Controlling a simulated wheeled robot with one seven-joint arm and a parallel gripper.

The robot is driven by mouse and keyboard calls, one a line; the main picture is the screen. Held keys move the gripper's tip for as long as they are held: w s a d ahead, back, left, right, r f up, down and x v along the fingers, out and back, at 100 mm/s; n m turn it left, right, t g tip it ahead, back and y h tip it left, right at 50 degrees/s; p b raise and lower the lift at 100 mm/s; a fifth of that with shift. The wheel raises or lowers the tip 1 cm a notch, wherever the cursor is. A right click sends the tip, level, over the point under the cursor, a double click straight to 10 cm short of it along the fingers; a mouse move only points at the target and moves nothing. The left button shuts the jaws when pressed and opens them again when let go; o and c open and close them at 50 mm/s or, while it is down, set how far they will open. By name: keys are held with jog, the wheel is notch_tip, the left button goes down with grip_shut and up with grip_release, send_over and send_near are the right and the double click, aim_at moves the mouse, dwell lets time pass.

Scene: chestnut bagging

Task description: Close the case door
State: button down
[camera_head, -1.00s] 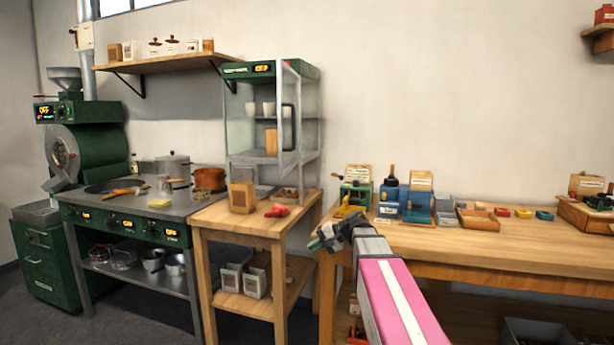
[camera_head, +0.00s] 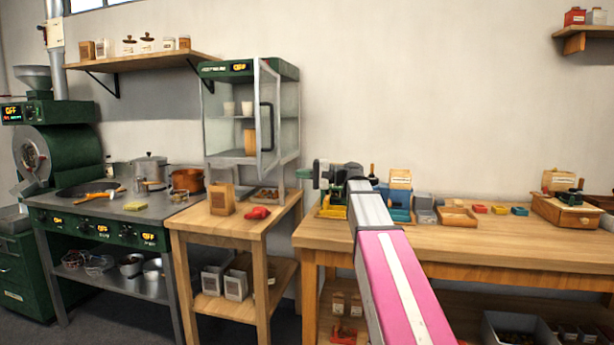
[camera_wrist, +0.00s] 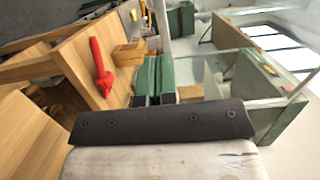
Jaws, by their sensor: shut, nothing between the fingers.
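The case is a glass cabinet with a green top (camera_head: 250,70) on the small wooden table. Its glass door (camera_head: 268,100) stands open, swung out toward me, with a dark upright handle (camera_head: 264,127) on it. Cups and a brown box show inside. My gripper (camera_head: 322,174) is to the right of the case, apart from the door, above the back of the long table. In the wrist view, turned on its side, my green-tipped fingers (camera_wrist: 156,82) are together and empty. The case's glass and green end (camera_wrist: 275,122) show beyond them at right.
A brown box (camera_head: 221,199) and a red tool (camera_head: 257,213) lie on the small wooden table (camera_head: 235,228) in front of the case. The stove (camera_head: 130,213) is at left. The long table (camera_head: 450,236) at right holds trays and small devices.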

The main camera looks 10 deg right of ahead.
jog(key=w+a, duration=0.1)
jog(key=a, duration=0.8)
jog(key=shift+w+a, duration=0.2)
jog(key=shift+a, duration=0.1)
